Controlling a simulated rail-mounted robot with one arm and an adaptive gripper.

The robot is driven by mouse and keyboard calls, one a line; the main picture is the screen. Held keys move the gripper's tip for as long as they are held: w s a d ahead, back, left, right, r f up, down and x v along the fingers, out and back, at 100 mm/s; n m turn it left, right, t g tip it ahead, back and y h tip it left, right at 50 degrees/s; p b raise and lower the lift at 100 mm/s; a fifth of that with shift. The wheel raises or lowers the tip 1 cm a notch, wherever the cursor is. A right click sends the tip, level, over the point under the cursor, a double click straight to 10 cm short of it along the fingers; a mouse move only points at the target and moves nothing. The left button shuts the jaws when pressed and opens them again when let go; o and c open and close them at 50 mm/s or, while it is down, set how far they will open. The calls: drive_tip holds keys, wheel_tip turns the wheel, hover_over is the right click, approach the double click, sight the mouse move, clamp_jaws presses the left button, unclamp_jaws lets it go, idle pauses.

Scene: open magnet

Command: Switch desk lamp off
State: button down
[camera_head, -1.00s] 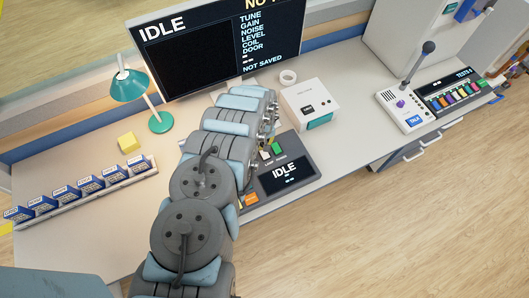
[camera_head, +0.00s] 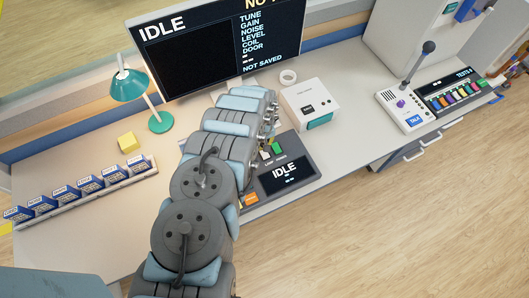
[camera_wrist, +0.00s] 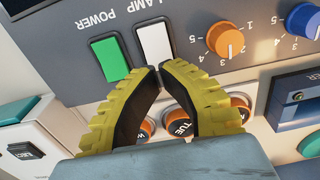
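In the wrist view a white rocker switch (camera_wrist: 154,44) sits by the label LAMP, beside a green rocker switch (camera_wrist: 109,59) by the label POWER. Both are on a grey panel (camera_wrist: 200,13). My gripper (camera_wrist: 160,69) has yellow ribbed fingers with their tips together at the near edge of the white switch. I cannot tell whether they touch it. Nothing shows between the fingers. My arm hides the gripper in the head view.
An orange knob (camera_wrist: 226,40) and a blue knob (camera_wrist: 302,20) are right of the switches. Orange round buttons (camera_wrist: 178,125) lie under the fingers.

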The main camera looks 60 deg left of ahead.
drive_tip(key=shift+f+b, duration=0.9)
drive_tip(key=shift+f, duration=0.75)
idle(1.1)
drive_tip(key=shift+r+p, duration=2.4)
drive_tip(key=shift+r, duration=1.1)
